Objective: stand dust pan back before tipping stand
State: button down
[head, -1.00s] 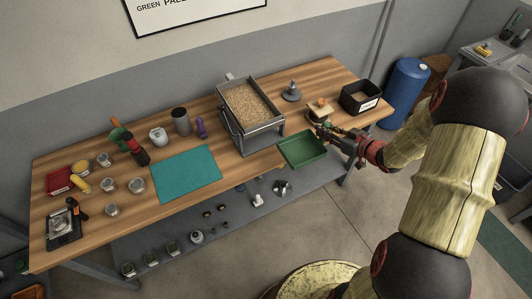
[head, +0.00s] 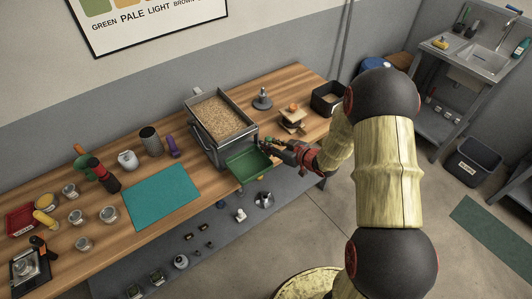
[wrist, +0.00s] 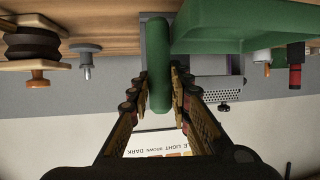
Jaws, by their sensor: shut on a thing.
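The green dust pan (head: 249,164) is in front of the tipping stand (head: 240,137), at the table's front edge. I cannot tell whether it touches the table. My gripper (head: 268,147) is at the pan's right side. In the wrist view, which is upside down, my gripper (wrist: 159,88) is shut around the pan's green handle (wrist: 158,55), one finger on each side. The pan's body (wrist: 235,25) fills the top right there. The stand is a metal frame bearing a tray of pale beans (head: 221,117); the pan partly hides it in the wrist view.
A grey weight-like piece (head: 262,100), a small wooden-topped item (head: 293,118) and a black bin (head: 327,99) stand right of the stand. A teal mat (head: 160,196) lies to its left. Several small things lie on the lower shelf (head: 222,232).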

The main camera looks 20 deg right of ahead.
aim_at(252, 156)
jog(key=shift+w+a+f, duration=0.15)
jog(key=shift+a+f, duration=0.15)
jog(key=shift+f, duration=0.1)
jog(key=shift+w+a+f+b, duration=0.15)
jog(key=shift+f+b, duration=0.55)
jog(key=shift+f, duration=1.1)
jog(key=c, duration=1.6)
grip_release()
jog(key=shift+c, duration=0.2)
